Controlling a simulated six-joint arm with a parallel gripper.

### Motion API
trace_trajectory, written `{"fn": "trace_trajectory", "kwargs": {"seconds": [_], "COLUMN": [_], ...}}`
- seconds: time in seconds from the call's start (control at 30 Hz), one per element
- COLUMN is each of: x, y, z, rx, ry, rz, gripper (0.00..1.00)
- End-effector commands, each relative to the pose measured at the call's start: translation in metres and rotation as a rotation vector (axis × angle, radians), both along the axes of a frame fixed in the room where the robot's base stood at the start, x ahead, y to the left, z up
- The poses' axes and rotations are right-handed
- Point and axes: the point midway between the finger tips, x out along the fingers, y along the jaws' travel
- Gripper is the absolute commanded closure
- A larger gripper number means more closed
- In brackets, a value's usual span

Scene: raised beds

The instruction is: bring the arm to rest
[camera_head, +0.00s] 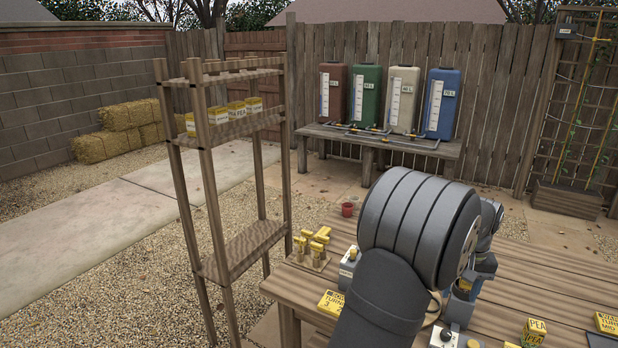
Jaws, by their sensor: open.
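My arm reaches in from the bottom of the view over the wooden table (520,262), and its large grey joint fills the middle right. My gripper (463,291) is low over the table, just right of that joint and mostly hidden behind it. It is open. A yellow patch shows right at the gripper; I cannot tell whether it touches the jaws.
A wooden shelf rack (240,246) with yellow boxes (222,113) stands left of the table. On the table are yellow-topped stamps (312,246), a yellow seed packet (332,302), a PEA box (535,331) and a control box (443,337). Colored tanks (365,95) stand behind.

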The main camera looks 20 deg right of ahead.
Motion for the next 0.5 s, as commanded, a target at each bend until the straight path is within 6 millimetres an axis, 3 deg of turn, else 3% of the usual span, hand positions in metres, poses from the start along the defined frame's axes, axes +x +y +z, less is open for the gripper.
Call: {"fn": "trace_trajectory", "kwargs": {"seconds": [0.5], "x": [0.000], "y": [0.001], "z": [-0.104], "rx": [0.003], "ry": [0.002], "rz": [0.000], "gripper": [0.52]}}
